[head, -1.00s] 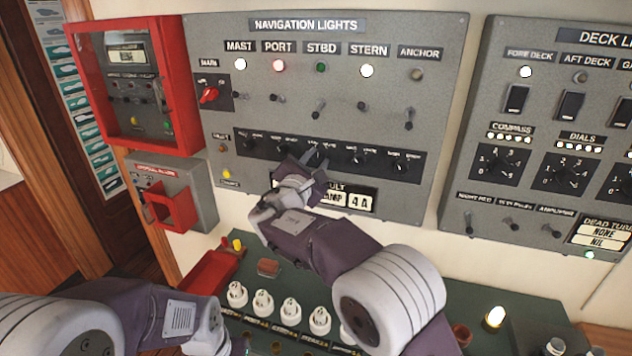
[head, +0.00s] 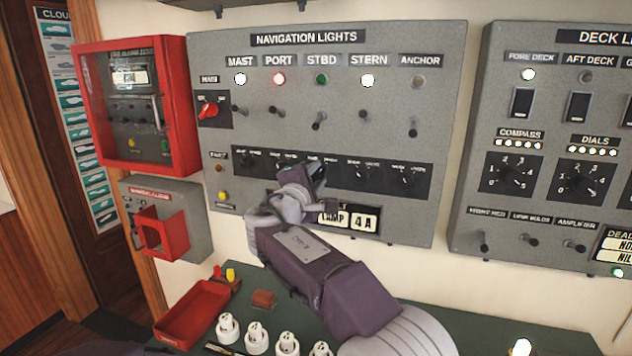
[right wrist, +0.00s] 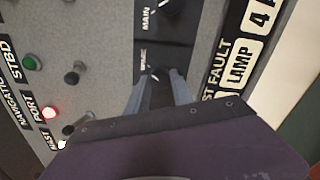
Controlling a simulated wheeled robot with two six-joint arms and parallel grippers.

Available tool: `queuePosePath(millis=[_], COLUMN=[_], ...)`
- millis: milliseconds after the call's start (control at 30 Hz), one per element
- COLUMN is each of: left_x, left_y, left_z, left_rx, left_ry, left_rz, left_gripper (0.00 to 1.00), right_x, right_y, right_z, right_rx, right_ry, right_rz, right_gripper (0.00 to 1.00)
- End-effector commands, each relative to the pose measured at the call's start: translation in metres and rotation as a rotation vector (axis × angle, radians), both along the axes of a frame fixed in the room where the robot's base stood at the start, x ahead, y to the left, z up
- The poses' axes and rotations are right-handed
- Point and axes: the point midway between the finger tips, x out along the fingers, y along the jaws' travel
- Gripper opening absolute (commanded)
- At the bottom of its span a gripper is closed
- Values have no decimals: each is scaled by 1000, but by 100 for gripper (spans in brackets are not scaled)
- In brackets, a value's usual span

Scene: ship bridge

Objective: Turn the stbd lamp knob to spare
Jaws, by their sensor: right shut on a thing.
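The navigation lights panel (head: 235,60) is upright on the wall. Its row of black lamp knobs runs along a dark strip (head: 381,188) below the toggles. My right gripper (head: 318,172) reaches up to the third knob, under the STBD column, and hides it in the head view. In the right wrist view, my right gripper's fingers (right wrist: 158,92) are shut around the stbd lamp knob (right wrist: 157,90). A SPARE label (right wrist: 143,60) shows beside it. A white mark shows at the knob's top; its exact setting is hard to tell.
The stern knob (head: 358,172) is right of my gripper, and the fault display (head: 362,222) is just below. A red alarm box (head: 160,235) and red tray (head: 195,312) are at left.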

Motion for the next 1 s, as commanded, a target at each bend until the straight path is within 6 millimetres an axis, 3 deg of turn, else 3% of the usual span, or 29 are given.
queuePosePath(millis=[467,500,567,867,1000], left_x=[0,0,0,0,0], left_y=[0,0,0,0,0], left_z=[-2,-2,-2,-2,-14], left_rx=[0,0,0,0,0], left_ry=[0,0,0,0,0], left_rz=[0,0,0,0,0], left_gripper=[0,0,0,0,0], right_x=[0,0,0,-1,-18], right_y=[0,0,0,0,7], right_z=[-2,-2,-2,-1,-4], right_rx=[15,15,14,14,14], right_ry=[-1,-1,-2,-3,-5], right_rz=[-1,-2,-2,0,3], right_gripper=[0,33,50,50,50])
